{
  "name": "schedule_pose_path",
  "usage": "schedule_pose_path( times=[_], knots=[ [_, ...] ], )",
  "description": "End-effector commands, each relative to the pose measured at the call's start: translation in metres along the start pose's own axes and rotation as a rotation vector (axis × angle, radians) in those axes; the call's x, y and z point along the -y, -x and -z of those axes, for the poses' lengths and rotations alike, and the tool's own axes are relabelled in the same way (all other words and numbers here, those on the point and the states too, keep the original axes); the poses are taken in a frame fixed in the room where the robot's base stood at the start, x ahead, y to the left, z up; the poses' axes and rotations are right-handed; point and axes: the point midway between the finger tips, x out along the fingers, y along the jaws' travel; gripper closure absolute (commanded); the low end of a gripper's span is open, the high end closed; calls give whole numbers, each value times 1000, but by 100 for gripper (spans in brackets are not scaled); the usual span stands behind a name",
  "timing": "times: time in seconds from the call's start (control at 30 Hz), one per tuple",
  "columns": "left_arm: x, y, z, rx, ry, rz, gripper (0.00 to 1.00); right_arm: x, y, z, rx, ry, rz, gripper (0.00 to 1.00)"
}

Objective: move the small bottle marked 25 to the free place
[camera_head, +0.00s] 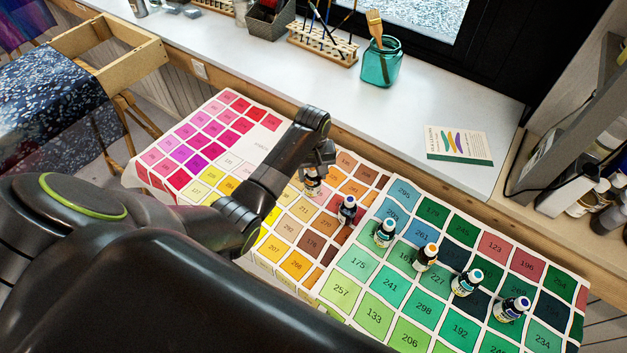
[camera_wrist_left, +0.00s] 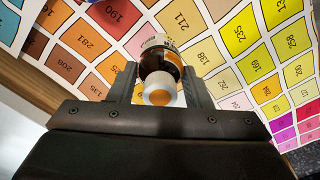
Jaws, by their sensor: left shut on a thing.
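My left gripper (camera_head: 316,168) reaches over the colour charts from the left. It is shut on a small dark bottle (camera_head: 312,186), which stands upright or nearly so over the orange and tan squares. In the left wrist view the bottle (camera_wrist_left: 160,62) sits between the two fingers (camera_wrist_left: 160,85), with a white cap and an orange top. Its label is not readable, so I cannot tell if it is marked 25. I cannot tell if its base touches the chart. My right gripper is not in view.
Several similar bottles stand in a slanting row: one with a blue top (camera_head: 347,209), a green-topped one (camera_head: 384,233), an orange-topped one (camera_head: 426,257), and others (camera_head: 466,283) to the right. The white sill (camera_head: 300,85) behind holds a teal jar (camera_head: 381,65) and a booklet (camera_head: 459,144).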

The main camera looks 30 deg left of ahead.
Motion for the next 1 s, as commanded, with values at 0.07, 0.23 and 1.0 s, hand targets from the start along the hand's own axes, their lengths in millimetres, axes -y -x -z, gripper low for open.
schedule_pose_path(
  times=[0.07, 0.23, 1.0],
  knots=[
    [0, -7, 0, 2, 0, 1, 93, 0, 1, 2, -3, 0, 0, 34],
    [0, -30, -1, 2, -1, 1, 93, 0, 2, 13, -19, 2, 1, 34],
    [0, -44, 0, 0, -1, 0, 34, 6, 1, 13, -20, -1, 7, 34]
  ],
)
